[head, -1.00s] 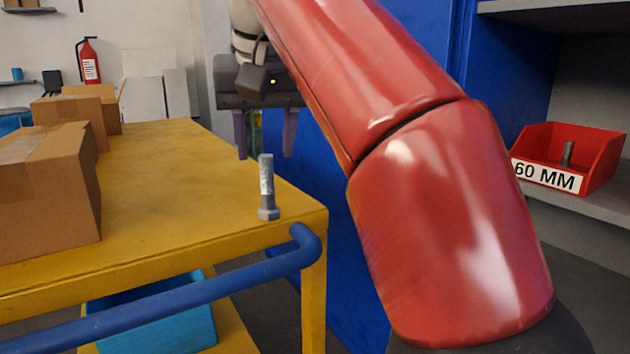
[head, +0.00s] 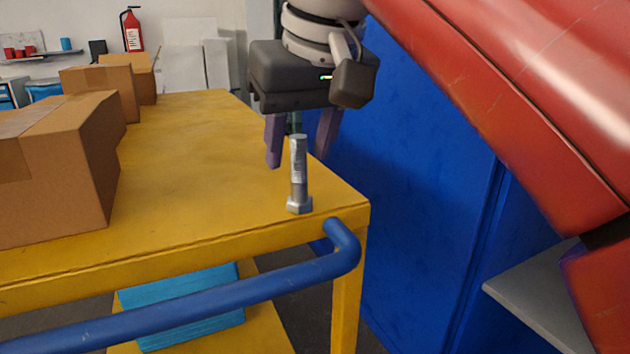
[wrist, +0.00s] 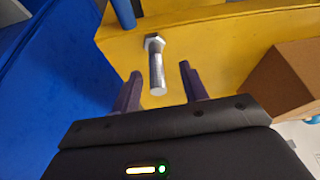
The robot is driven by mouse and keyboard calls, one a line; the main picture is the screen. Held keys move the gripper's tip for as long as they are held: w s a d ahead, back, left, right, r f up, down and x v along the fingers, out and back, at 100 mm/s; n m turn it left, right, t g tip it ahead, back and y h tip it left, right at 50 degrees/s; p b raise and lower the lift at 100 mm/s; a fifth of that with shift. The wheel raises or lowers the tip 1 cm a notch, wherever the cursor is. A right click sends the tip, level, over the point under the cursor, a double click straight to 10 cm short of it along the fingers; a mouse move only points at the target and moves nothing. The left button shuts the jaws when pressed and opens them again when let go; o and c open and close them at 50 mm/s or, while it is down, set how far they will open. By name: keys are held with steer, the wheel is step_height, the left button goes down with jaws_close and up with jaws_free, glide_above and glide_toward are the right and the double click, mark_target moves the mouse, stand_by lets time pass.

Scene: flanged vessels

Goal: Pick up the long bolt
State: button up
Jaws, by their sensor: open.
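The long bolt (head: 298,176) is silver and stands upright on its hex head near the front right corner of the yellow cart top (head: 180,200). In the wrist view the bolt (wrist: 156,68) lies ahead of the fingertips, about midway between them. My gripper (head: 300,160) is open, with two purple fingers pointing down, and appears just behind the bolt in the head view. The fingers also show in the wrist view (wrist: 159,75).
Cardboard boxes (head: 60,170) stand along the left of the cart. A blue handle rail (head: 230,295) runs along its front edge. A blue cabinet (head: 420,220) stands right of the cart. A teal bin (head: 190,305) is on the lower shelf. The cart top's middle is clear.

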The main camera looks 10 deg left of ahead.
mark_target(297, 167)
steer(key=x, duration=0.2)
steer(key=b+x, duration=0.1)
steer(key=x, duration=0.1)
steer(key=shift+w+f, duration=0.2)
steer(key=shift+w, duration=0.3)
jaws_close()
